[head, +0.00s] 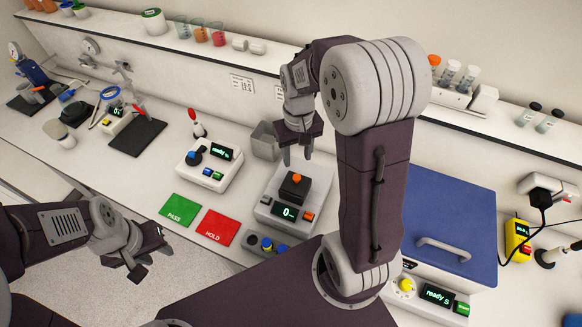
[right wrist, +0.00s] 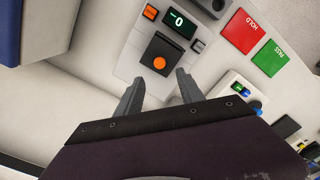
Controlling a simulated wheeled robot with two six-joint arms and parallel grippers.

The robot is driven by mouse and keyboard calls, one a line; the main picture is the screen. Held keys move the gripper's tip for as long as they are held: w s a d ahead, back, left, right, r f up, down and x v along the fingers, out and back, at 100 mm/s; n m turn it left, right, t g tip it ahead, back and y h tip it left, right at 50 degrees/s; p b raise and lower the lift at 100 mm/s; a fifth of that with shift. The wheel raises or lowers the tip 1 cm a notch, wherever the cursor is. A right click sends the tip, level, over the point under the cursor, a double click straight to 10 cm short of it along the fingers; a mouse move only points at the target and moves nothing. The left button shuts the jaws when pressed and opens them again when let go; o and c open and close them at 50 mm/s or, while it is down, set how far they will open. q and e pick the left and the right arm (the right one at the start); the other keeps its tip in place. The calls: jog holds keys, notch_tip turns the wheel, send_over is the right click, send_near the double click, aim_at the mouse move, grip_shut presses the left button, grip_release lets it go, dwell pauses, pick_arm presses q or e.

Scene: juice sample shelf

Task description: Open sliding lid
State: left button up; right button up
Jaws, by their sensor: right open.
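A blue lid (head: 450,215) with a pale bar handle (head: 443,250) covers a white box at the right of the head view; it looks shut. My right arm stands in front of its left side. My right gripper (head: 298,150) is open and empty above a grey scale (head: 278,212). A small black block with an orange knob (head: 296,178) sits on that scale. In the right wrist view the open fingers (right wrist: 160,75) point toward the black block (right wrist: 158,58), apart from it. My left gripper (head: 152,260) is open and empty at the lower left, over the floor before the counter.
A green PASS card (head: 180,210) and a red HOLD card (head: 218,227) lie left of the scale. A white device (head: 210,165) with a ready display stands behind them. A grey bin (head: 265,140) is behind the scale. A shelf with cups runs along the wall.

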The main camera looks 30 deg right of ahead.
aim_at(297, 176)
notch_tip(297, 176, down, 9)
jog(key=shift+f+p, duration=0.1)
jog(key=shift+p, duration=0.5)
grip_shut()
dwell(1.1)
